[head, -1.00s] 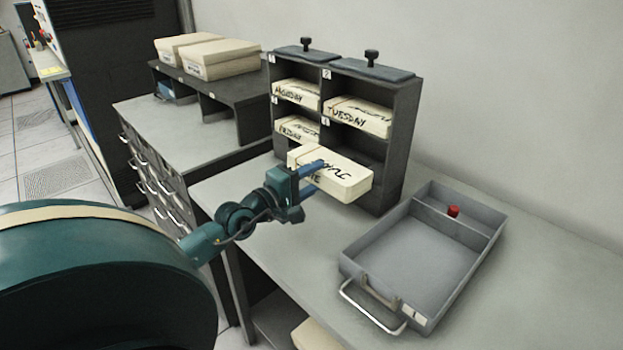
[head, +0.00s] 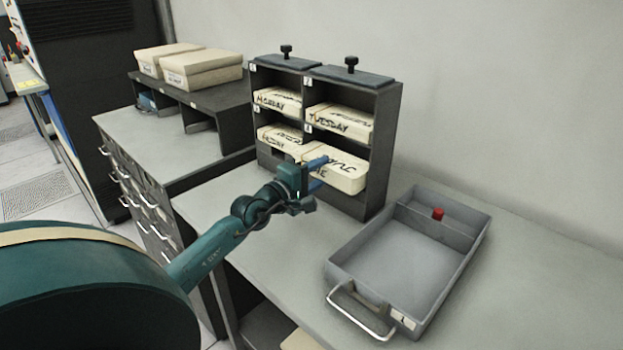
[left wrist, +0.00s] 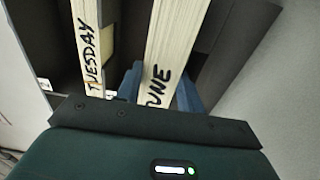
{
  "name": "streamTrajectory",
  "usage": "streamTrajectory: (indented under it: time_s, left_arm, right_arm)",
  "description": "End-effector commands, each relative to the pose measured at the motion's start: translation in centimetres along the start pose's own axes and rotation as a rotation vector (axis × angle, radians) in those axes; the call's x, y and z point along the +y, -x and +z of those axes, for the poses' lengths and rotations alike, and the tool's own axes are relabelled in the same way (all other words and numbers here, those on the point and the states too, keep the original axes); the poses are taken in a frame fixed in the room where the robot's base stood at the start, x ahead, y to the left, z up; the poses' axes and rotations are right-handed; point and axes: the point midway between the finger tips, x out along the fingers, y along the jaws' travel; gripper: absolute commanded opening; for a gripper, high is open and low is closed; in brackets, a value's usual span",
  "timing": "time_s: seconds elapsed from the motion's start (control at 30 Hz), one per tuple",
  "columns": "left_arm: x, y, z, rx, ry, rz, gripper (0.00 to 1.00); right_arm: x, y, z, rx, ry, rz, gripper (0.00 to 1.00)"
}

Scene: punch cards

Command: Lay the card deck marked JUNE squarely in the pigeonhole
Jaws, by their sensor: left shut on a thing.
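The cream card deck marked JUNE (head: 343,174) is at the lower right compartment of the dark pigeonhole rack (head: 382,135), with its near end still sticking out of the front. My left gripper (head: 318,172) is shut on the deck's near end. In the left wrist view the JUNE deck (left wrist: 172,50) lies between the blue fingers (left wrist: 160,90), beside the TUESDAY deck (left wrist: 88,45). How far the JUNE deck reaches inside, and whether it touches the compartment floor, I cannot tell. My right gripper is not in view.
Decks marked MONDAY (head: 279,100), TUESDAY (head: 340,122) and FRIDAY (head: 279,137) fill the other compartments. A grey tray (head: 400,262) with a red object (head: 438,213) lies right of the rack. Two cream boxes (head: 203,70) stand on a dark shelf at left.

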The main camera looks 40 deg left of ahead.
Motion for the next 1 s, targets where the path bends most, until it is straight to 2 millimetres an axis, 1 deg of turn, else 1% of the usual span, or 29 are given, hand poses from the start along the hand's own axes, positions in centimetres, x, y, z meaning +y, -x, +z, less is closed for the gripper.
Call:
streamTrajectory:
  time_s: [0.1, 0.5, 0.73, 1.0]
  left_arm:
    - [0.4, -1.0, -0.1, 0.002, 0.000, 0.010, 0.00]
    - [0.3, -3.8, -0.1, 0.002, 0.000, 0.009, 0.00]
    - [0.4, -4.6, 0.0, 0.002, 0.000, 0.008, 0.00]
    - [0.4, -4.7, 0.0, 0.002, 0.000, 0.008, 0.00]
  right_arm:
    - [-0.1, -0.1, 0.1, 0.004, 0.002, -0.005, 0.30]
    - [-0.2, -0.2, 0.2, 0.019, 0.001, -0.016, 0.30]
    - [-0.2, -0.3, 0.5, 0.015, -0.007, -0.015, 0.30]
    - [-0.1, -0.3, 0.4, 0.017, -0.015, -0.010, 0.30]
